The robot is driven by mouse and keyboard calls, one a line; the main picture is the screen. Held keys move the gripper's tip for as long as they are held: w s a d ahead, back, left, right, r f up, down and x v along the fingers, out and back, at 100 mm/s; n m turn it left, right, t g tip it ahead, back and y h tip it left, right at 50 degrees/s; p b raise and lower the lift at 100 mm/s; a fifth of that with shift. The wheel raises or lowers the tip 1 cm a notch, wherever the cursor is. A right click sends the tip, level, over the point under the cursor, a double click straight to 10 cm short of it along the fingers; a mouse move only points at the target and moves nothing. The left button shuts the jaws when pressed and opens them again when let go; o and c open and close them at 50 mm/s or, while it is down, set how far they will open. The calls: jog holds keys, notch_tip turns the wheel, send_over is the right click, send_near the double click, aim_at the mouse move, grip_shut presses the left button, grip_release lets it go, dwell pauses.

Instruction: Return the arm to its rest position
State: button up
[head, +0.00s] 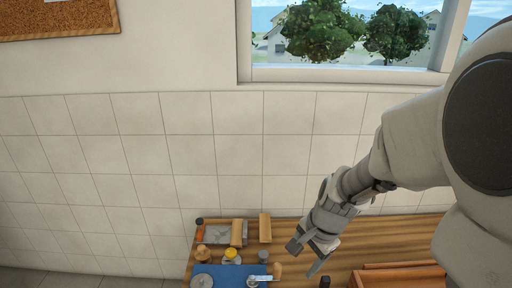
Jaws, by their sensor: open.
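My gripper (307,259) hangs above the wooden counter at the lower middle of the head view. It points down and to the left, with its two fingers apart and nothing between them. My arm reaches in from the right side of the picture, bent downward. The gripper is just right of the group of small items on the counter. I cannot tell its exact height above the counter.
The wooden counter (385,238) stands against a tiled wall (230,135). On it are a grey tray (218,238), a blue mat (225,273), a yellow-topped jar (231,255), wooden blocks and other small items. A wooden crate (400,268) is at right. A window is above.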

jog(key=s+d+r+n+t+h+p, duration=0.1)
jog(key=s+r+n, duration=0.4)
jog(key=r, duration=0.5)
jog(key=s+d+r+n+t+p, duration=0.2)
jog(key=s+r+n, duration=0.4)
jog(key=s+r, duration=0.2)
notch_tip(320, 180, up, 3)
jog(key=shift+f+h+p, duration=0.2)
jog(key=shift+h+p, duration=0.2)
jog(key=shift+d, duration=0.1)
jog(key=shift+c, duration=0.3)
jog(key=shift+s, duration=0.1)
jog(key=shift+c, duration=1.1)
jog(key=shift+s, duration=0.15)
